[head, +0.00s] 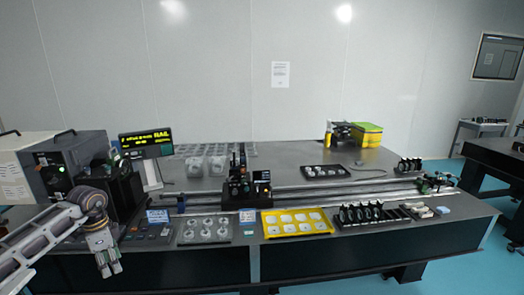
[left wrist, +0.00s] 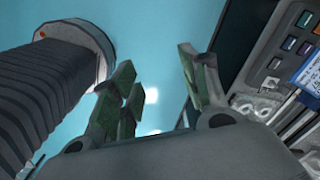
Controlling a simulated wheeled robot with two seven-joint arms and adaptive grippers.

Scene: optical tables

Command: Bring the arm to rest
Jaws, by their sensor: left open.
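My left arm comes in from the left edge in the head view. Its left gripper (head: 108,264) hangs down in front of the table's near left edge, with nothing seen between the fingers. In the left wrist view, the left gripper (left wrist: 160,90) has its fingers spread apart over blue floor, and it is empty. The side of the optical table (left wrist: 235,45) is close to the right of the fingers. My right gripper is in neither view.
The optical table (head: 290,160) carries a yellow tray (head: 268,228), a clear tray (head: 190,239), a rail with a black device (head: 240,200) and a row of black mounts (head: 370,213). A large instrument box (head: 72,160) stands at the left.

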